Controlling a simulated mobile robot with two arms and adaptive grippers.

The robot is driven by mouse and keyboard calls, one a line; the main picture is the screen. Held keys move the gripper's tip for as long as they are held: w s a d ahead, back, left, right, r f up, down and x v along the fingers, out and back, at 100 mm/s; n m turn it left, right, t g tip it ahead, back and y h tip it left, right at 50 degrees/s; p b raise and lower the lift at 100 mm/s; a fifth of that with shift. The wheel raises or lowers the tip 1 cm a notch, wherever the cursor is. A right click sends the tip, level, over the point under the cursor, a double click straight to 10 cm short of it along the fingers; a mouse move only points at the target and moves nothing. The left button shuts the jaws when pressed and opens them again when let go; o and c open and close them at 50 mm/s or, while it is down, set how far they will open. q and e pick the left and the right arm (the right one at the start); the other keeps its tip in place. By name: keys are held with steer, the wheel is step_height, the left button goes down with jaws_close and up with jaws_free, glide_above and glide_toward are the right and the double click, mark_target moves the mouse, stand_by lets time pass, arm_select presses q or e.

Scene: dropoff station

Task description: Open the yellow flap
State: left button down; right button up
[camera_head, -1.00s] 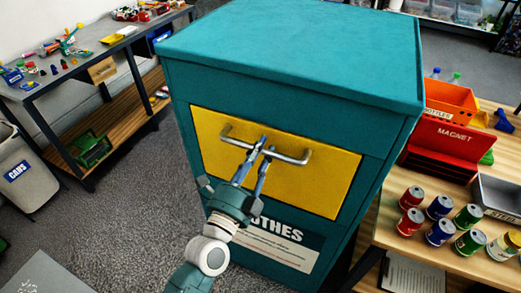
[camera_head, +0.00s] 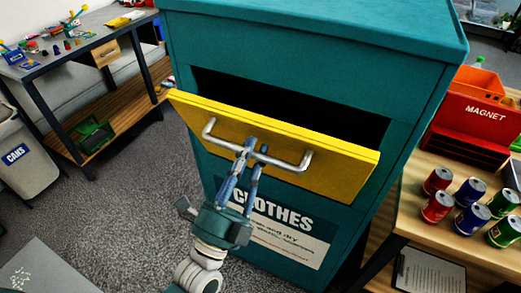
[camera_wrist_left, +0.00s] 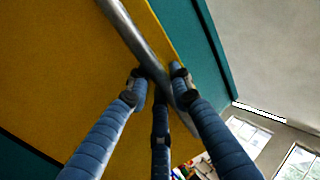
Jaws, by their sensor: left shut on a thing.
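The yellow flap (camera_head: 330,160) on the teal clothes bin (camera_head: 320,40) is tilted outward at its top edge. A dark opening (camera_head: 290,105) shows behind and above it. A silver bar handle (camera_head: 285,163) runs across the flap's front. My left gripper (camera_head: 252,155) is shut on the middle of the handle. In the left wrist view the fingers (camera_wrist_left: 160,85) close around the handle (camera_wrist_left: 130,30), with the yellow flap (camera_wrist_left: 60,60) behind. The bin's CLOTHES label (camera_head: 275,225) is partly hidden by my gripper. My right gripper is not in view.
A wooden table (camera_head: 430,235) at the right holds several cans (camera_head: 470,205) and a red MAGNET box (camera_head: 475,125). A grey CANS bin (camera_head: 22,150) and a workbench (camera_head: 75,62) stand at the left. Carpeted floor (camera_head: 125,180) between them is clear.

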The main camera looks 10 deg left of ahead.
arm_select(q)
steer(key=b+v, duration=0.1)
steer(key=v, duration=0.6)
steer(key=shift+w+f, duration=0.25)
steer(key=shift+f, duration=0.1)
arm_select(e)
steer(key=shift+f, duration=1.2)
